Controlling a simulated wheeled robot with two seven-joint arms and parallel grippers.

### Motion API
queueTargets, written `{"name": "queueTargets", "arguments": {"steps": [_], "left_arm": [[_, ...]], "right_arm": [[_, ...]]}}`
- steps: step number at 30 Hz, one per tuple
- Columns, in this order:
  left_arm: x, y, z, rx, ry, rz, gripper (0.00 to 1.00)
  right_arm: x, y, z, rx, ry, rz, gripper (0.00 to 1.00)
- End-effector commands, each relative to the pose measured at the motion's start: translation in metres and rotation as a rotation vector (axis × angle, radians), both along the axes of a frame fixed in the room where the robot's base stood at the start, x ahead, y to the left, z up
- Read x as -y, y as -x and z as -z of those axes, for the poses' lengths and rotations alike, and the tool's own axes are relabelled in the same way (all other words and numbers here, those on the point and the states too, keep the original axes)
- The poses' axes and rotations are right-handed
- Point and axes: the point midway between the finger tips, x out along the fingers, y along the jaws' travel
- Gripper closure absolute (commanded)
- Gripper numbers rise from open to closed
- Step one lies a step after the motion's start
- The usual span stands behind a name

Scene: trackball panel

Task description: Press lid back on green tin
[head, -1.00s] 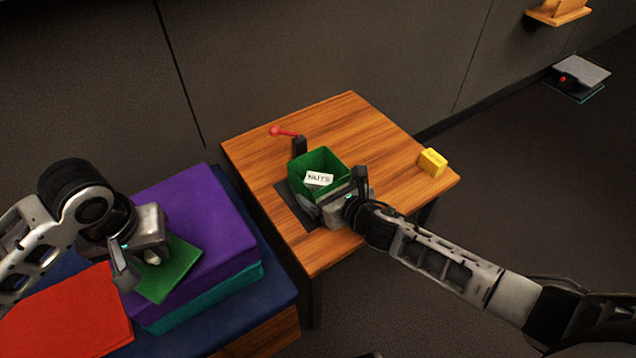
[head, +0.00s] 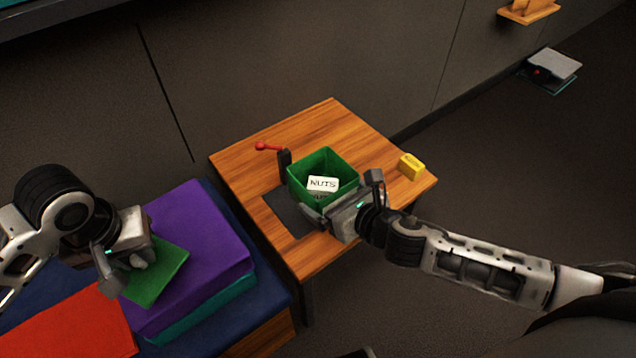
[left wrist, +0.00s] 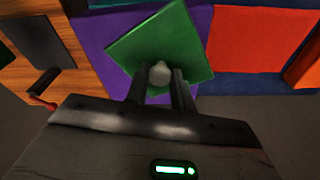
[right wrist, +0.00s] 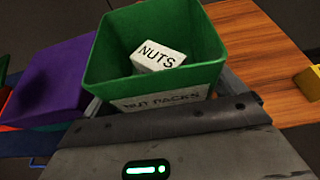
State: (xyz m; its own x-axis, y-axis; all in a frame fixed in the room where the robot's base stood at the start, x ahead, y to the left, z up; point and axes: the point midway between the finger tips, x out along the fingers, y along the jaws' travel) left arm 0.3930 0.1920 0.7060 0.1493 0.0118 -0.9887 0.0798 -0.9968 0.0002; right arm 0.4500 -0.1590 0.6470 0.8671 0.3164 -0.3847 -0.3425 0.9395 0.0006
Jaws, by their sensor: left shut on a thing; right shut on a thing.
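The green square lid (head: 160,275) is gripped by its pale knob (left wrist: 160,72) in my left gripper (head: 132,265). It is in front of the purple block in the head view; whether it touches it I cannot tell. The lid also shows flat-on in the left wrist view (left wrist: 185,40). The open green tin (head: 335,165) holds a white box marked NUTS (head: 322,184). My right gripper (head: 342,203) is shut on the tin's near side, below the NUT PACKS label (right wrist: 165,100). Its fingertips are mostly hidden in the right wrist view.
The wooden table (head: 330,115) carries a dark mat (head: 287,208), a post with a red-knobbed lever (head: 268,147) beside the tin, and a yellow block (head: 411,166). A purple block (head: 205,225) and a red sheet (head: 65,325) lie on a blue-topped surface at left.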

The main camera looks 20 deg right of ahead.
Motion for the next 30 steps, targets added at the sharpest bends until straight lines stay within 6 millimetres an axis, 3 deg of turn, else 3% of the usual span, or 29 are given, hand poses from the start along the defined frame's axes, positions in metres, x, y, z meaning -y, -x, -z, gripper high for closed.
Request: {"name": "queueTargets", "arguments": {"steps": [3,9,24,25,29,30], "left_arm": [[0.0,0.0,-0.006,0.0,0.0,0.0,1.0],[0.0,0.0,-0.008,0.0,0.0,0.0,1.0],[0.0,0.0,-0.009,0.0,0.0,0.0,1.0],[0.0,0.0,-0.009,0.0,0.0,0.0,1.0],[0.0,0.0,-0.009,0.0,0.0,0.0,1.0],[0.0,0.0,-0.009,0.0,0.0,0.0,1.0]], "right_arm": [[0.007,0.026,-0.013,-0.001,0.0,-0.001,0.31],[0.014,0.05,-0.024,0.002,0.0,0.001,0.31],[0.016,0.058,-0.028,0.005,-0.001,0.002,0.31],[0.016,0.058,-0.028,0.004,-0.001,0.001,0.07],[0.016,0.058,-0.028,0.004,-0.001,0.001,0.44],[0.016,0.058,-0.028,0.004,-0.001,0.001,0.46]]}}
